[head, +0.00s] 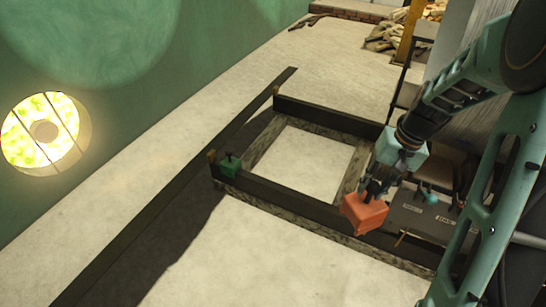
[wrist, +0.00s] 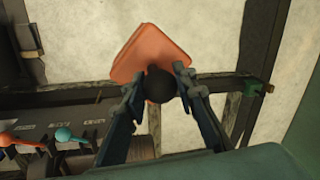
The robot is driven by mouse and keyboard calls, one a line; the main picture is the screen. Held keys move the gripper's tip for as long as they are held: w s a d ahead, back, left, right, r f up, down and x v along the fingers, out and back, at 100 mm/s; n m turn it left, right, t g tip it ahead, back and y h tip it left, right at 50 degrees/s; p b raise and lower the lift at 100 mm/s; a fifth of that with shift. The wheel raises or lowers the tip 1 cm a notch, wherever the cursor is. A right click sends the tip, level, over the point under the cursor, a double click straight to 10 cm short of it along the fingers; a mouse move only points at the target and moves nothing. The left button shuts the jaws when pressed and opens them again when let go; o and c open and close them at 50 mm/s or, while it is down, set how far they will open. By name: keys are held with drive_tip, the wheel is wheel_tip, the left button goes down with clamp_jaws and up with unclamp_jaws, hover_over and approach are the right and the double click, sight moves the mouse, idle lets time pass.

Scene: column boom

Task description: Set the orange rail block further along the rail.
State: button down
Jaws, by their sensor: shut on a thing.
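The orange rail block (head: 363,214) is in my gripper (head: 376,188), near the right part of the front dark rail (head: 290,198) in the head view. In the wrist view, the fingers (wrist: 162,82) are shut on the black knob (wrist: 161,86) of the orange block (wrist: 150,50). The block is turned at an angle to the rail (wrist: 212,83). I cannot tell whether it touches the rail or hangs just above it. The block and fingers hide part of the rail.
A green block (head: 230,166) stands at the rail's left end; it also shows in the wrist view (wrist: 256,86). A dark panel (head: 425,218) with small levers lies right of the orange block. A second rail (head: 325,117) runs behind. The rail between the blocks looks clear.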

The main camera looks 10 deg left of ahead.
sight(362, 219)
drive_tip(key=p, duration=0.1)
drive_tip(key=s+p, duration=0.1)
drive_tip(key=shift+f+p, duration=0.25)
drive_tip(key=shift+p, duration=0.15)
drive_tip(key=s+f+p, duration=0.1)
drive_tip(key=p, duration=0.2)
drive_tip(key=shift+s, duration=0.1)
drive_tip(key=s+p, duration=0.1)
drive_tip(key=s+f+p, duration=0.1)
drive_tip(key=p, duration=0.1)
drive_tip(key=s+p, duration=0.1)
drive_tip(key=p, duration=0.1)
drive_tip(key=shift+s+a+f, duration=0.1)
drive_tip(key=shift+a+f, duration=0.1)
drive_tip(key=shift+f, duration=0.15)
drive_tip(key=shift+s+a+f, duration=0.15)
drive_tip(key=shift+f, duration=0.05)
